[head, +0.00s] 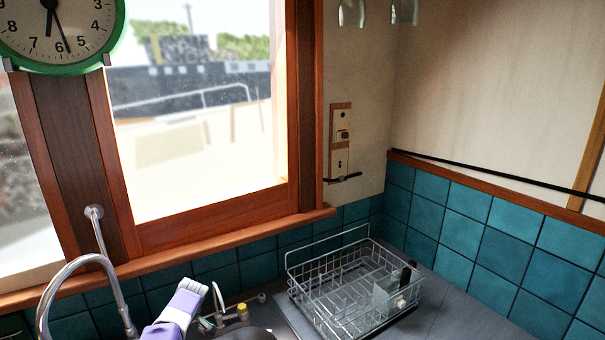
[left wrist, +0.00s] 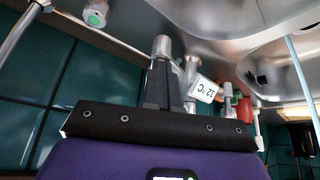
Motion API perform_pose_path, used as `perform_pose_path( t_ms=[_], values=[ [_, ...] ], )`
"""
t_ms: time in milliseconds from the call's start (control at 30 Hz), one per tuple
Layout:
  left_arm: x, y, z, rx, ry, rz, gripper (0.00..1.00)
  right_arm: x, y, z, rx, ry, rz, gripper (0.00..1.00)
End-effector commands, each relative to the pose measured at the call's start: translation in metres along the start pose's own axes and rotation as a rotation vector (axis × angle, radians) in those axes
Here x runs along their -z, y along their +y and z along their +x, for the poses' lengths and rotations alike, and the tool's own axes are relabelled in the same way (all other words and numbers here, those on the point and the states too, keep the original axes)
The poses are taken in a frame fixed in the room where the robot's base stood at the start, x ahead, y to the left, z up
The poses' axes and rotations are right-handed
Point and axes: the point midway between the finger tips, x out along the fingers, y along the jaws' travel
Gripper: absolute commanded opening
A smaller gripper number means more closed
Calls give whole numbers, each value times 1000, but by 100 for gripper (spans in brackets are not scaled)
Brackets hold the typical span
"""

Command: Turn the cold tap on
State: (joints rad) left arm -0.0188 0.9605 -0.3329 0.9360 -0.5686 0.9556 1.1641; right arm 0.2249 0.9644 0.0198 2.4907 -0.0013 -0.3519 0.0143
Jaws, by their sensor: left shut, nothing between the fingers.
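My left gripper (head: 190,287) comes up from the bottom edge of the head view, beside the sink's back edge. In the left wrist view its dark fingers (left wrist: 163,85) are together and empty. A metal tap post (left wrist: 162,46) stands just beyond the fingertips; I cannot tell whether they touch. A round metal knob with a green cap (left wrist: 95,13) is at the top left. In the head view a small slim tap (head: 219,302) stands right of the gripper. Which handle is the cold one is unclear.
A curved chrome spout (head: 75,265) rises left of the gripper. A wire dish rack (head: 340,310) stands on the counter to the right. The wooden window sill (head: 230,233) and teal tiles (head: 260,268) are behind. A red part (left wrist: 244,113) shows near the tag.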

Motion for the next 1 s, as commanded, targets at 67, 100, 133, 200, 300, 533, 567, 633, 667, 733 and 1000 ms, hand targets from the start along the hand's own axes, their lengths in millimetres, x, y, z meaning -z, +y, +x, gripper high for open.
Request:
perform_pose_path(
  t_ms=[67,100,133,200,300,533,567,633,667,733,1000],
  values=[
    [2,-1,0,0,4,-2,0,0,0,1,0,0,0,60],
    [1,-1,0,0,4,-2,0,0,1,2,0,0,0,60],
    [0,-1,0,0,4,-2,0,0,1,3,0,0,0,60],
    [-2,-1,-1,0,3,-1,0,0,2,6,0,0,0,60],
    [-6,0,-3,0,2,-1,0,0,3,9,0,0,0,60],
    [-1,0,-14,0,1,-2,0,0,1,2,0,0,0,60],
    [1,0,-17,0,1,-2,0,0,0,0,0,0,0,60],
    [5,0,-25,-1,1,-2,0,0,-2,-6,0,0,0,60],
    [7,0,-28,-1,1,-2,0,0,-3,-8,0,0,0,60],
    [11,0,-36,0,1,-2,0,-1,-5,-13,0,0,0,60],
    [23,0,-58,0,0,0,0,-1,-11,-28,0,0,0,60]
  ],
)
